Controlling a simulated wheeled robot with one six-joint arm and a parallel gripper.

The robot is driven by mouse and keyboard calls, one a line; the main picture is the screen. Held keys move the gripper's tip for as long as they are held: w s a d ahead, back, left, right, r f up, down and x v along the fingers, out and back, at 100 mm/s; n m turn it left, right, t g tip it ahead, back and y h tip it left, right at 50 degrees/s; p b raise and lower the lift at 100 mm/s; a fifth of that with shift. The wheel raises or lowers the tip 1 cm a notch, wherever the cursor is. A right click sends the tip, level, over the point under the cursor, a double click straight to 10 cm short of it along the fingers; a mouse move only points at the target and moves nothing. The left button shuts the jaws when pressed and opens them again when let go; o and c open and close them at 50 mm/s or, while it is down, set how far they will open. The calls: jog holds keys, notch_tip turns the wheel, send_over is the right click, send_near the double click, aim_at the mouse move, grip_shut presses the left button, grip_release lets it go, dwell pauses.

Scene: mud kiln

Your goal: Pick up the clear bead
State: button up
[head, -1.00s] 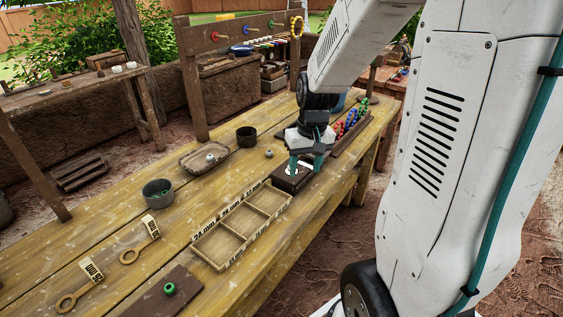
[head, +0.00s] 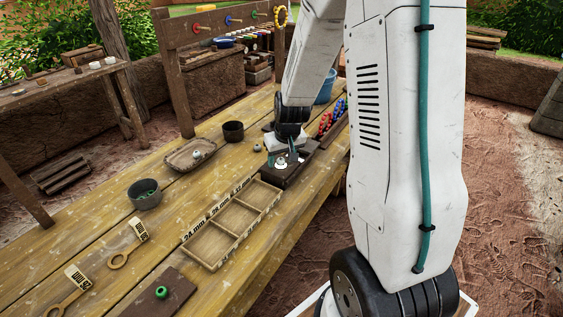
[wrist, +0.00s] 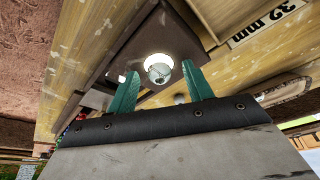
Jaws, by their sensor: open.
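A clear, round bead (wrist: 158,74) sits over a bright white disc on a dark block in the wrist view. In the head view the white disc (head: 281,162) shows on the dark block (head: 302,168); the bead itself is too small to make out there. My gripper (head: 281,155) has teal fingers and is over this block. In the wrist view my gripper (wrist: 158,72) is open, with one finger on each side of the bead and a gap at both sides. I cannot tell how far the fingertips are above the block.
A wooden sorting tray (head: 208,250) with compartments lies in front of the block. A small tray (head: 174,163) with a greyish bead, a dark cup (head: 233,132) and a grey bowl (head: 144,195) stand to the left. Red and blue beads (head: 326,122) lie behind at right.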

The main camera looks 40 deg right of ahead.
grip_shut()
dwell(0.4)
